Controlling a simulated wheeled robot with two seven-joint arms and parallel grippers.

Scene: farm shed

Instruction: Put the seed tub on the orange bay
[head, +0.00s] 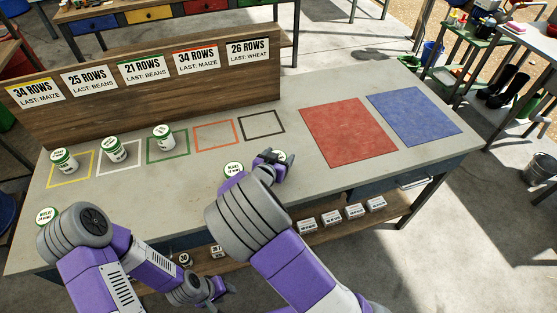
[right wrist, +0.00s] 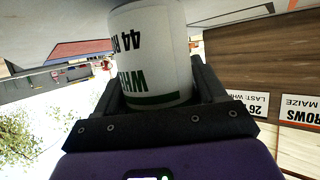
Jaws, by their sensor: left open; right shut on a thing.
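The orange bay (head: 217,135) is an empty orange outline on the bench, between the green and black outlines. My right gripper (head: 277,161) is in front of the black outline, to the right of the orange bay. In the head view my gripper mostly hides this tub. Another green-lidded tub (head: 233,168) stands just left of my right gripper. My left gripper (head: 226,288) is open, low in front of the bench.
Tubs stand at the yellow (head: 64,160), white (head: 114,150) and green (head: 164,138) bays. Another tub (head: 47,215) is at the left front. The black bay (head: 262,125) is empty. A sign board (head: 150,100) stands behind the bays. Red (head: 347,132) and blue (head: 414,115) mats are bare.

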